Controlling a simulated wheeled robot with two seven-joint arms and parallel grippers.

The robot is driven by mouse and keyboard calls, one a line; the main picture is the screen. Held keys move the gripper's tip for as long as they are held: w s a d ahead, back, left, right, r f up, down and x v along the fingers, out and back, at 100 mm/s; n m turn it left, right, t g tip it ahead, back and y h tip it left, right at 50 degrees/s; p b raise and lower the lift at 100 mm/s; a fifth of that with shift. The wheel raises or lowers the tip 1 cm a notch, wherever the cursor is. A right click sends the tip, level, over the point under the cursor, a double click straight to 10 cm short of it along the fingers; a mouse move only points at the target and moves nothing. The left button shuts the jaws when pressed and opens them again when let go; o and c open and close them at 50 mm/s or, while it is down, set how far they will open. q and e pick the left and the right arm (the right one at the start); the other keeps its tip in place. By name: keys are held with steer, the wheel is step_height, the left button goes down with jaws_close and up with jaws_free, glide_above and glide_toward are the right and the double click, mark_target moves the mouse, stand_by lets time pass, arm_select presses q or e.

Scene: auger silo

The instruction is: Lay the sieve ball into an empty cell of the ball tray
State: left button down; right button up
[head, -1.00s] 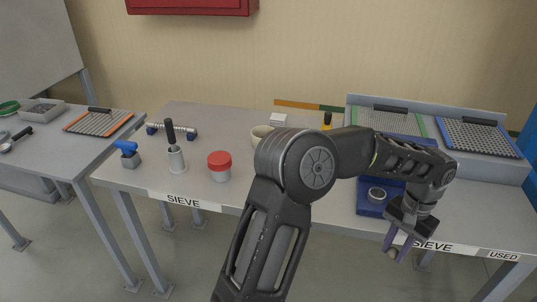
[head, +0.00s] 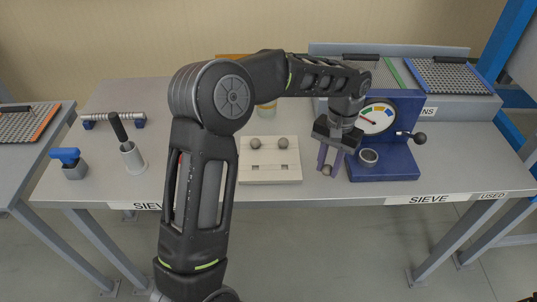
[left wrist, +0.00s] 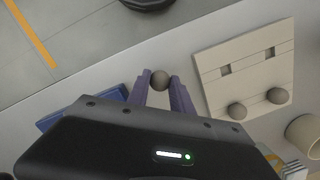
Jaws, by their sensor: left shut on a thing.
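A small grey-brown sieve ball (head: 326,171) is pinched between the purple fingertips of my left gripper (head: 329,160). The ball also shows at the fingertips in the left wrist view (left wrist: 159,80). The ball tray (head: 270,173) is a pale beige block on the table, left of the gripper. Two balls sit in its back part, and two small dark openings show in its front part. In the left wrist view the tray (left wrist: 245,60) lies to the right of the held ball, apart from it. My right gripper is not in view.
A blue device (head: 400,165) with a dial (head: 378,118), a metal cup (head: 368,157) and a black-knobbed lever stands just right of the gripper. A metal holder (head: 132,157) with a black handle and a blue-topped tool (head: 70,163) stand at left. Sieve screens lie behind.

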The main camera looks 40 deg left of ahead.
arm_select(q)
steer(key=s+a+r+n+p, duration=0.1)
steer(key=a+r, duration=0.3)
steer(key=a, duration=0.4)
steer(key=s+a+r+n+p, duration=0.2)
steer(key=a+r, duration=0.3)
steer(key=a, duration=0.3)
steer(key=shift+a+r+n+h, duration=0.15)
steer(key=shift+r+n+h, duration=0.15)
steer(key=shift+n, duration=0.6)
steer(key=b, duration=0.3)
glide_above(269, 157)
steer(key=f, duration=0.5)
steer(key=shift+w+f, duration=0.25)
steer(key=shift+f+p, duration=0.3)
steer(key=shift+f, duration=0.1)
step_height(269, 157, down, 3)
steer(key=shift+f, duration=0.35)
